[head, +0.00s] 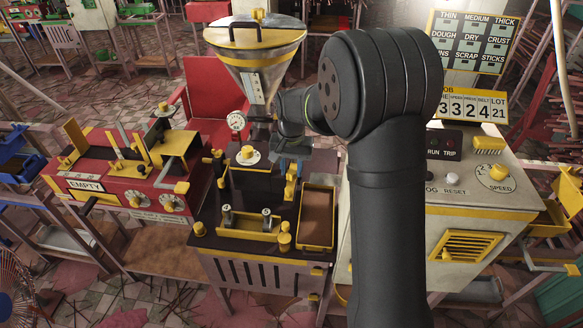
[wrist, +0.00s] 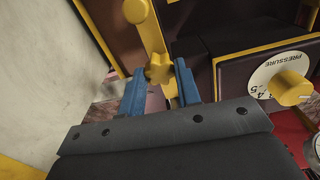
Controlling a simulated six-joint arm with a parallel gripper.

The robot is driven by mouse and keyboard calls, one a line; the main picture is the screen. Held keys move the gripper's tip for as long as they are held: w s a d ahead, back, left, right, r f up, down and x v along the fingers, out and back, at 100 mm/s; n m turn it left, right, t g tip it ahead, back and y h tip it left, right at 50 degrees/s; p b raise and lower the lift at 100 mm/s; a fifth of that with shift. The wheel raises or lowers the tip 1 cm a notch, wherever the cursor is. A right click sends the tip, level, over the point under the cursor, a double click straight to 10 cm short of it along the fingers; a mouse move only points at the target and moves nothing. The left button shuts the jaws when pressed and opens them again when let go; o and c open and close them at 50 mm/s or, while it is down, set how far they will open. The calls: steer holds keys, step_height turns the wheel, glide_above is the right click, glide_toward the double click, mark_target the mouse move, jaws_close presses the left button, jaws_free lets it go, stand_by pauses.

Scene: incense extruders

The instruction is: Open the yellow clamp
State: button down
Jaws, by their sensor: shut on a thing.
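The yellow clamp (wrist: 148,32) is an upright arm with a lobed knob (wrist: 159,70) at its near end in the wrist view. My gripper (wrist: 160,72) has its two blue fingers on either side of this knob and is shut on it. In the head view, my gripper (head: 292,152) is at the right side of the dark extruder block (head: 250,183), below the funnel. A yellow part (head: 290,190) of the clamp shows just under the fingers. My arm and wrist hide much of the clamp there.
The PRESSURE dial (wrist: 282,85) with its yellow knob is right of the fingers in the wrist view. The hopper funnel (head: 255,75) and gauge (head: 236,121) stand behind. A brown yellow-rimmed tray (head: 317,248) is in front. The control cabinet (head: 385,245) is to the right.

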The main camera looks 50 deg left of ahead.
steer(key=n, duration=0.4)
steer(key=shift+n, duration=2)
